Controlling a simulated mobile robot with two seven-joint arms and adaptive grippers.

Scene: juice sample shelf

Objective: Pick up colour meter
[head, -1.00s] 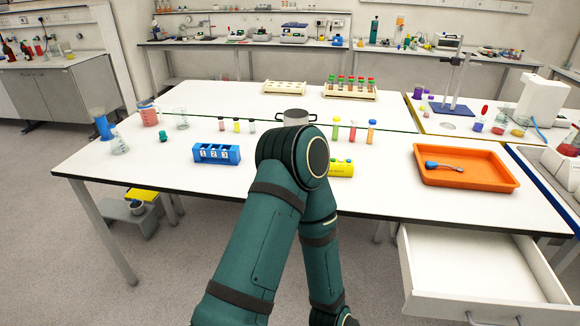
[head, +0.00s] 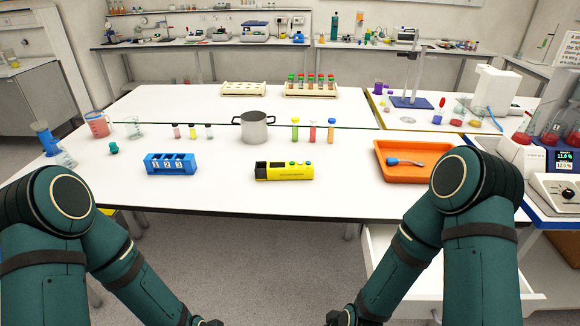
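The colour meter looks to be the yellow device (head: 284,172) with a black end and green buttons. It lies flat near the front edge of the white table, about the middle of the head view, and nothing covers it. My two arms come in from the lower left and lower right and slope down toward the bottom edge, below and in front of the table. Both grippers are cut off by the bottom edge, so I cannot see their fingers. Nothing touches the yellow device except the table.
A blue numbered rack (head: 171,164) stands left of the device, and a grey pot (head: 254,127) behind it. Several small vials flank the pot. An orange tray (head: 394,174) with a blue-handled tool lies to the right. An open drawer (head: 400,290) juts out at the front right.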

